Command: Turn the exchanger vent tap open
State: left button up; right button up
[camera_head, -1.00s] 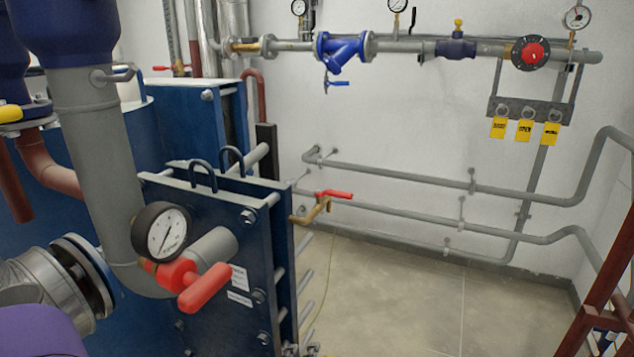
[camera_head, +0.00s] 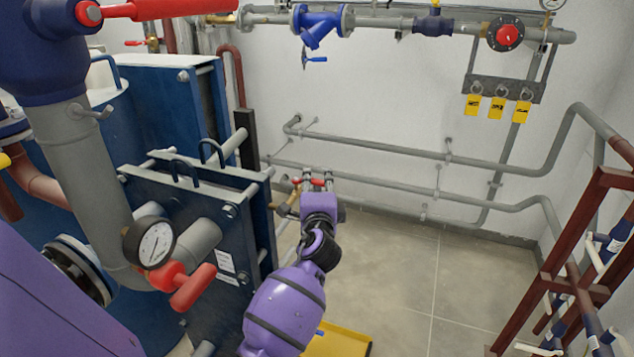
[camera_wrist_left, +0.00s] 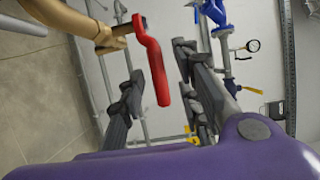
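The vent tap has a red lever handle (camera_head: 318,183) on a brass body (camera_head: 283,197) at the right side of the blue plate exchanger (camera_head: 195,205). In the left wrist view the red handle (camera_wrist_left: 155,62) shows large, with its brass body (camera_wrist_left: 85,25) at upper left. My left gripper (camera_head: 318,176) is at the handle, its fingers apart on either side of it. In the left wrist view the left gripper (camera_wrist_left: 157,68) is open, with visible gaps between handle and fingers. My right gripper is out of view.
A pressure gauge (camera_head: 150,243) and a larger red handle (camera_head: 192,287) stand out left of my arm. Grey pipes (camera_head: 380,153) run along the wall behind. A brown-red rack (camera_head: 560,265) stands at right. A yellow object (camera_head: 338,342) lies on the floor; the floor's middle is clear.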

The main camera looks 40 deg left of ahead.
pick_arm(q)
jog(key=shift+w+a, duration=0.2)
jog(key=shift+w, duration=0.1)
grip_shut()
dwell(0.4)
